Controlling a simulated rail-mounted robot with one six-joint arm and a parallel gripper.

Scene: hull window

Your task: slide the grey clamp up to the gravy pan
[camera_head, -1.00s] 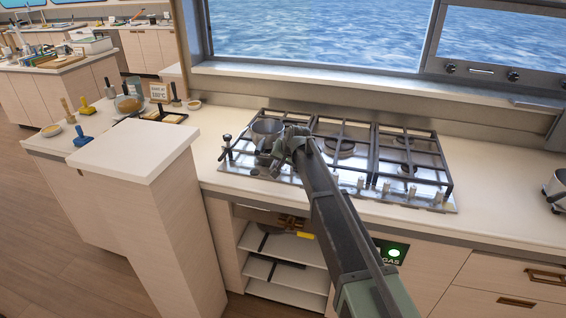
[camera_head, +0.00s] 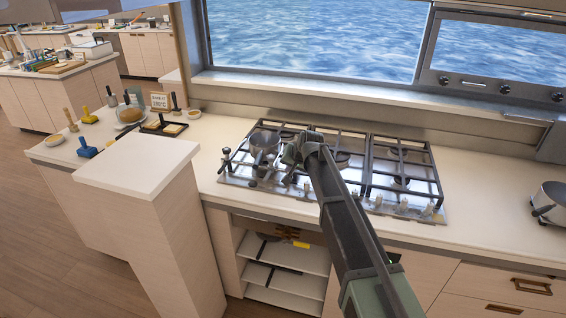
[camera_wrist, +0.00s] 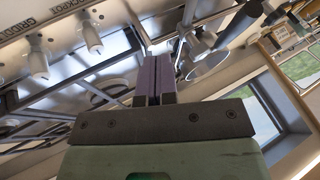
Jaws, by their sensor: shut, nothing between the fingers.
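The gravy pan, as far as I can tell, is the small grey metal pan (camera_head: 264,140) on the left part of the hob (camera_head: 330,165). A dark clamp-like piece with a round knob (camera_head: 226,153) stands at the hob's left edge, left of the pan. Small grey parts (camera_head: 256,172) show just in front of the pan; I cannot tell which piece is the grey clamp. My gripper (camera_head: 288,178) is low over the hob, just right of the pan. In the wrist view its purple fingers (camera_wrist: 155,75) are shut together and empty, with grey metal parts (camera_wrist: 190,40) beyond them.
Black pan grates (camera_head: 400,165) and a row of knobs (camera_head: 403,206) cover the hob. Another pot (camera_head: 548,200) stands at the right. A raised white block (camera_head: 138,165) stands at the left.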

